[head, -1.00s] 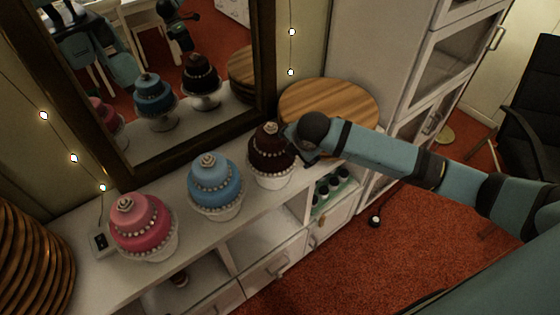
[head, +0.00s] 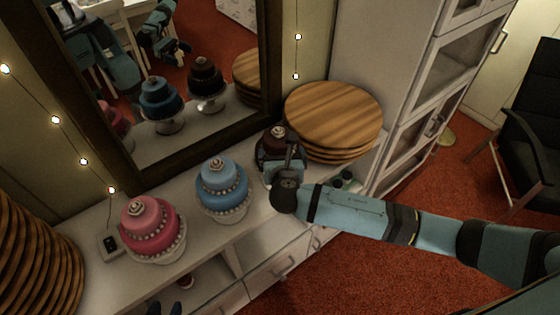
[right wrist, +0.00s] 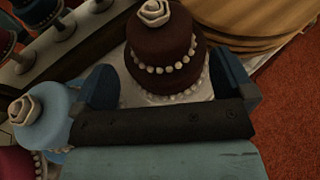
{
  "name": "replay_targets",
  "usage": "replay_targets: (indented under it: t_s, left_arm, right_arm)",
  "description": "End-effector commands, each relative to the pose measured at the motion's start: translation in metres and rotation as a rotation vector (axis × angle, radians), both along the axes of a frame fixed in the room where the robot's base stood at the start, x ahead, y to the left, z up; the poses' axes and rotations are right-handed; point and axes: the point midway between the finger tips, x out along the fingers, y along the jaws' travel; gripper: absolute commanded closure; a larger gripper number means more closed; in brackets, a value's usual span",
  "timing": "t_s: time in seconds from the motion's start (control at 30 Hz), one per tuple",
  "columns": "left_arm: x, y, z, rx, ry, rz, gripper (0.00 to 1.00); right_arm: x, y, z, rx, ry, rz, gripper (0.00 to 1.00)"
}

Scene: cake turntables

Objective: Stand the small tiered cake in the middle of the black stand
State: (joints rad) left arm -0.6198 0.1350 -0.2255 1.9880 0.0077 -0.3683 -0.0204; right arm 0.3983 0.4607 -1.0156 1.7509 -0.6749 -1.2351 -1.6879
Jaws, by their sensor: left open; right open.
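Three tiered cakes stand in a row on the white cabinet: a pink one (head: 148,222), a blue one (head: 220,184) and a dark brown one (head: 275,141), each with a rose on top. My right gripper (head: 283,168) is at the brown cake and partly hides it. In the right wrist view the open fingers (right wrist: 165,70) are either side of the brown cake (right wrist: 160,55); contact cannot be told. The dark fingertips of my left gripper (head: 167,308) show apart and empty at the bottom edge. I cannot make out a black stand.
Stacked round wooden boards stand behind the brown cake (head: 335,115) and at the far left (head: 38,262). A framed mirror (head: 190,145) leans behind the cakes. A black chair (head: 520,140) stands at right.

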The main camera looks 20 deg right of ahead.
Motion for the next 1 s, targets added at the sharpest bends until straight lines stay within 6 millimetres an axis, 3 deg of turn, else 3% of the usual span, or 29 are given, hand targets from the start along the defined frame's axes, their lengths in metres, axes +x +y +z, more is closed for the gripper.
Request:
replay_targets:
  t_s: [0.2, 0.43, 0.7, 1.0]
  left_arm:
    - [-0.001, 0.001, 0.003, 0.001, 0.001, 0.001, 0.57]
    - [0.0, 0.001, 0.006, 0.002, 0.0, 0.003, 0.57]
    - [0.0, 0.003, 0.014, 0.003, -0.004, 0.006, 0.57]
    - [0.001, 0.003, 0.014, 0.003, -0.004, 0.007, 0.57]
  right_arm:
    - [0.037, -0.009, -0.01, -0.001, 0.0, -0.002, 0.0]
    - [0.052, -0.012, -0.015, 0.002, 0.001, -0.002, 0.0]
    - [0.088, -0.019, -0.026, 0.001, 0.002, -0.001, 0.0]
    - [0.096, -0.02, -0.029, 0.003, 0.002, -0.001, 0.0]
